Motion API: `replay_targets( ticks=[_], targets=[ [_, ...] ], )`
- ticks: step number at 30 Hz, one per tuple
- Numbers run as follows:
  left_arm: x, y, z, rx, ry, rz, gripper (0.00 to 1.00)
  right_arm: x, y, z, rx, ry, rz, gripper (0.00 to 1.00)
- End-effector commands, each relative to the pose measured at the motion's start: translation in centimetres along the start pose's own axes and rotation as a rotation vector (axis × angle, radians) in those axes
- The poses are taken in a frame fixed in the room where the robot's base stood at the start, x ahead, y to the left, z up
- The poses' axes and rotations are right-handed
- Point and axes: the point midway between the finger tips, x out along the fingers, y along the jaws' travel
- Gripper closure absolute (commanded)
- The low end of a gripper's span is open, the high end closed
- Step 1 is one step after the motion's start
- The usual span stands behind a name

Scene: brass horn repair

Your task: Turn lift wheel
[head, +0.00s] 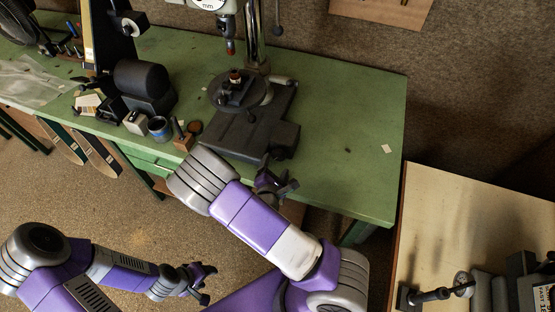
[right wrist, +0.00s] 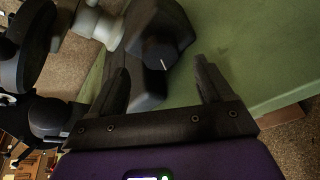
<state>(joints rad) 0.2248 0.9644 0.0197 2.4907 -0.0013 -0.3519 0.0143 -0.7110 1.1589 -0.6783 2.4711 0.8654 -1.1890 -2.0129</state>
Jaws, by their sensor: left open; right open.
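A drill press stands on the green bench, with a dark round table (head: 218,92) on a bright column (head: 254,38) and a heavy dark base (head: 228,135). My right gripper (head: 280,178) is open and empty at the bench's front edge, just in front of the base. In the right wrist view the dark base (right wrist: 172,32) lies beyond its open fingers (right wrist: 162,78), apart from them. My left gripper (head: 204,282) is open and empty over the floor, far from the bench.
A pale table (head: 440,220) with dark tools stands at the lower right.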

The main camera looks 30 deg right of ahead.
Motion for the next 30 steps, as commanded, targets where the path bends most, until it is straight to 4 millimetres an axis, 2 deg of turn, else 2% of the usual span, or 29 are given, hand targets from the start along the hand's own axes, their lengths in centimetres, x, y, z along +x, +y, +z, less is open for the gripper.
replay_targets(
  ticks=[3, 7, 12, 19, 27, 30],
  targets=[
    [0.1, -0.1, 0.0, 0.0, 0.0, 0.0, 0.46, 2.0, -0.1, 0.0, 0.003, -0.002, -0.002, 0.21],
    [0.2, -0.1, 0.0, 0.0, 0.0, 0.0, 0.46, 3.5, 0.0, 0.0, 0.003, 0.0, -0.001, 0.21],
    [0.2, -0.1, 0.0, 0.0, 0.0, 0.0, 0.46, 4.3, 0.0, 0.0, 0.002, 0.001, 0.0, 0.21],
    [0.2, -0.1, 0.0, 0.0, 0.0, 0.0, 0.46, 4.3, 0.0, 0.0, 0.002, 0.002, 0.001, 0.22],
    [0.2, -0.1, 0.0, 0.0, 0.0, 0.0, 0.46, 4.3, 0.0, -0.1, 0.002, 0.003, 0.0, 0.64],
    [0.2, -0.1, 0.0, 0.0, 0.0, 0.0, 0.46, 4.3, 0.0, -0.1, 0.002, 0.003, 0.0, 0.76]
  ],
)
